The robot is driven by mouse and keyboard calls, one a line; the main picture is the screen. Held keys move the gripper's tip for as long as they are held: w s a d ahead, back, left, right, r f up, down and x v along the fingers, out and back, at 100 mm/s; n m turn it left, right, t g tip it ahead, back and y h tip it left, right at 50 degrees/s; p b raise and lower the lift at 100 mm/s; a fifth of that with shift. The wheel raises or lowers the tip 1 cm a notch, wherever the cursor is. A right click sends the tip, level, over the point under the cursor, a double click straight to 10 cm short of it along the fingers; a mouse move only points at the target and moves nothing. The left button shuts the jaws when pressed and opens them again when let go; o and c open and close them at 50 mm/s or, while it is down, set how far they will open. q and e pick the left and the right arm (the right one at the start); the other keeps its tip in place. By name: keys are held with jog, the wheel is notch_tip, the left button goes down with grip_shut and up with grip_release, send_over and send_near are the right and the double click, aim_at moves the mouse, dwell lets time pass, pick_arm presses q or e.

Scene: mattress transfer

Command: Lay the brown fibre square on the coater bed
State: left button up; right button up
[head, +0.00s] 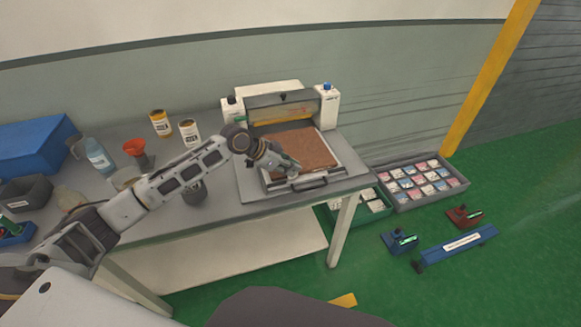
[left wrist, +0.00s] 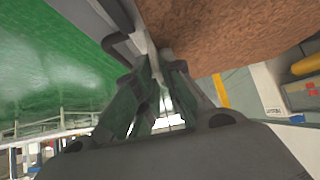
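The brown fibre square (head: 312,148) lies over the bed of the coater (head: 283,106), in front of its roller housing. The pale bed frame (head: 328,174) shows along the front edge. My left gripper (head: 292,168) reaches in from the left to the square's front-left edge. In the left wrist view the square (left wrist: 235,28) fills the upper right, and my left gripper (left wrist: 163,68) has its fingertips close beside its edge. A narrow gap shows between the fingers, with nothing clearly held. Whether they touch the square is unclear. My right gripper is out of view.
The coater stands on a grey table (head: 222,208). Tins (head: 189,132), a bottle (head: 98,157) and a red funnel (head: 138,150) stand at the left, near a blue box (head: 36,147). A grey crate of packets (head: 420,184) and blue parts (head: 458,249) are on the green floor.

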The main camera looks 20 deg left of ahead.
pick_arm(q)
jog(key=shift+o, duration=1.2)
jog(key=shift+r, duration=0.1)
jog(key=shift+s+a+r, duration=0.15)
jog(key=shift+a+r, duration=0.1)
jog(key=shift+s+a+r, duration=0.1)
jog(key=shift+a+r, duration=0.1)
jog(key=shift+r, duration=0.05)
jog(key=shift+s+a+r, duration=0.2)
jog(key=shift+r, duration=0.05)
jog(key=v, duration=1)
jog(key=shift+b, duration=0.35)
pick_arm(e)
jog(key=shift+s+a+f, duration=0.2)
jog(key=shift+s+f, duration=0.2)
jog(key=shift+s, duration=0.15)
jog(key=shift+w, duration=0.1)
